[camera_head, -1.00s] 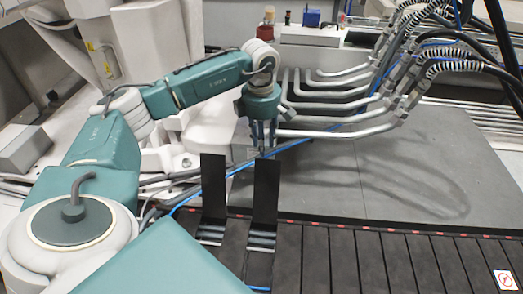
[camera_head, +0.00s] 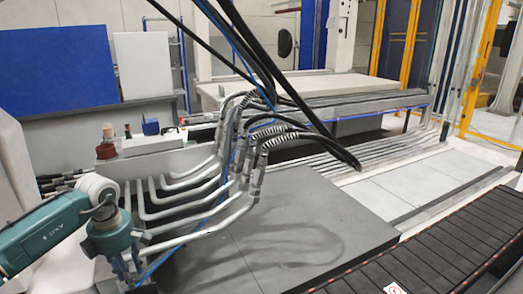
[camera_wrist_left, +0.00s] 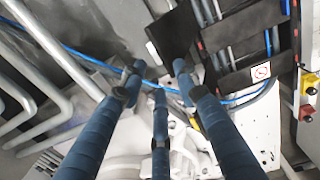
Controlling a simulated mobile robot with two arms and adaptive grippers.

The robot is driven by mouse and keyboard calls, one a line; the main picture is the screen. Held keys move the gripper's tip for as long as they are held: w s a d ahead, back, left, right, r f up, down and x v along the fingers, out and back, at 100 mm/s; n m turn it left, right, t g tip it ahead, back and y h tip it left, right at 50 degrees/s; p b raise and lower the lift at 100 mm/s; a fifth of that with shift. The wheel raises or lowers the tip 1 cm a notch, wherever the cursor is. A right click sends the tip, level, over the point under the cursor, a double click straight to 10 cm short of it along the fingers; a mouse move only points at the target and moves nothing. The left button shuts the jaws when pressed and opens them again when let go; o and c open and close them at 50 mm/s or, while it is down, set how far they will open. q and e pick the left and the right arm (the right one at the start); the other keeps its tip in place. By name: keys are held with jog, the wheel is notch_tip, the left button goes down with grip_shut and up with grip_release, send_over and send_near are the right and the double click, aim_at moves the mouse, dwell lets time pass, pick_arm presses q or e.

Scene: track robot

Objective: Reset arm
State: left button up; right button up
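My left arm, green and white, comes in at the lower left of the head view. Its gripper (camera_head: 124,278) hangs downward at the bottom edge, beside the bent grey pipes, with its fingertips partly cut off. In the left wrist view, the left gripper (camera_wrist_left: 157,77) shows three blue fingers with their tips apart and nothing between them. My right arm and right gripper show in neither view.
Bent grey pipes (camera_head: 205,182) stand close to my left gripper. A grey platform (camera_head: 290,230) lies right of them, and a dark slatted conveyor (camera_head: 440,245) runs at lower right. A black plate (camera_wrist_left: 173,34) is near the fingertips in the left wrist view.

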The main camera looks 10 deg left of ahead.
pick_arm(q)
jog(key=f, duration=0.1)
jog(key=w+f, duration=0.1)
jog(key=f, duration=0.1)
jog(key=shift+w+a+f, duration=0.2)
jog(key=shift+a+f, duration=0.1)
